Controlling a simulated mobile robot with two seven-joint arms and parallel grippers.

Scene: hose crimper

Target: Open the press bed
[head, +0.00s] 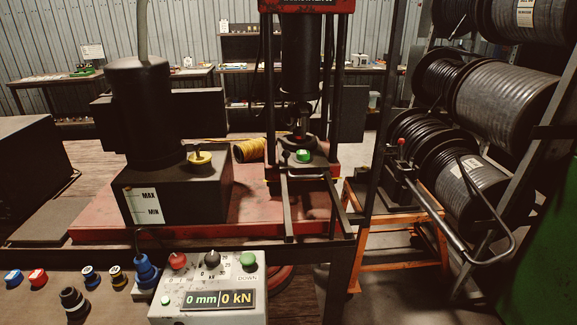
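The press (300,60) stands at the back centre, with a red head, dark posts and a black cylinder. A dark round piece with a green part (303,155) sits on the bed under the ram. I cannot tell whether the ram touches it. The control box (205,285) is at the front, reading 0 mm and 0 kN. It carries a red knob (177,261), a black knob (212,258) and a green button (248,259) marked DOWN. Neither gripper shows.
A dark pump unit (175,190) with a yellow cap stands on the red base (250,205). Grey bars run forward from the bed. A lever tool (405,185) on an orange stand and hose reels (500,100) are at right. Small fittings (75,300) lie front left.

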